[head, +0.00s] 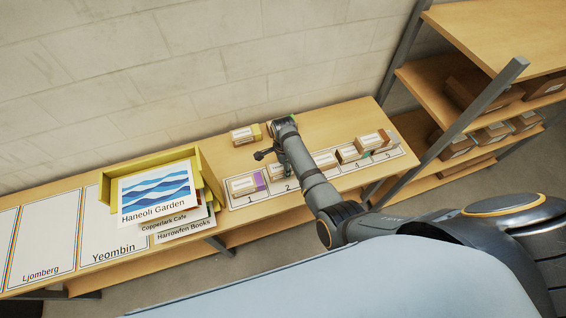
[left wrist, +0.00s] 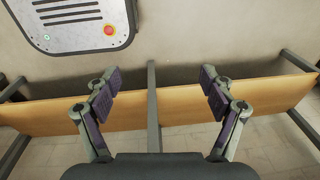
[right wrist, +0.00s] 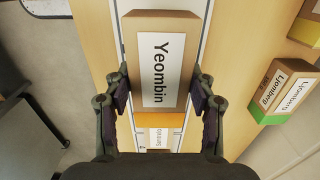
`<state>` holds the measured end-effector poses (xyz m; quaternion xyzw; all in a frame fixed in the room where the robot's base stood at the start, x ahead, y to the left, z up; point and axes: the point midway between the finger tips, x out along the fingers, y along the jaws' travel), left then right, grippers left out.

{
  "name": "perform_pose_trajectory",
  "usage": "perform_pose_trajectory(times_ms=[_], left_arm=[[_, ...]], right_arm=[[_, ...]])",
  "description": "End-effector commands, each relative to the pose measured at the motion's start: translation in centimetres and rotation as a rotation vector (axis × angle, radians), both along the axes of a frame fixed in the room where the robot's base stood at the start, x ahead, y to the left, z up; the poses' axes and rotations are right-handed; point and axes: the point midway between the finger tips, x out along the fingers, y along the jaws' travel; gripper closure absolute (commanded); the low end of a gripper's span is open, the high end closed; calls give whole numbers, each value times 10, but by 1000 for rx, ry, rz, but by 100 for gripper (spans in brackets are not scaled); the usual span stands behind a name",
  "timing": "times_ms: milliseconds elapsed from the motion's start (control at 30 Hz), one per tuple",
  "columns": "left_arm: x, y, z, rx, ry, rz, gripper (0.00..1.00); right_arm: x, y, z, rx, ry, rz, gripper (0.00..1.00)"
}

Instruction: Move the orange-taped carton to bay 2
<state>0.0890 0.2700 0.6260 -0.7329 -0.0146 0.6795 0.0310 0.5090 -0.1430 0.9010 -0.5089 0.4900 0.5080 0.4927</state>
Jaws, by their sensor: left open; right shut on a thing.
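My right gripper (right wrist: 158,90) is shut on a cardboard carton (right wrist: 168,62) with a white label reading "Yeombin". The carton is over or on the white bay strip. In the head view my right gripper (head: 275,156) is near bay 2 on the numbered strip (head: 274,188), and my arm hides much of that area. Bay 1 holds a purple-taped carton (head: 245,185). My left gripper (left wrist: 156,85) is open and empty, away from the cartons.
Several cartons (head: 348,154) stand in the right-hand bays. A carton (head: 244,134) stands behind the strip. A green-taped "Ljomberg" carton (right wrist: 282,92) is right of my gripper. A yellow tray (head: 208,165) with signs is left. A shelf rack (head: 465,100) is at right.

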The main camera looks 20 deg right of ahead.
Motion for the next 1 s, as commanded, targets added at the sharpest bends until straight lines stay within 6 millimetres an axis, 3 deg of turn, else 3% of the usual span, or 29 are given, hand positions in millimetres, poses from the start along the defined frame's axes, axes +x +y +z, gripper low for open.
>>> perform_pose_trajectory(times_ms=[467, 1000], left_arm=[[25, 10, -40, 12, -38, -5, 18], [16, 9, -43, 11, -24, -5, 18]], right_arm=[[0, 0, -37, 1, -1, 0, 86], [0, 0, -40, 1, -1, 0, 86]])
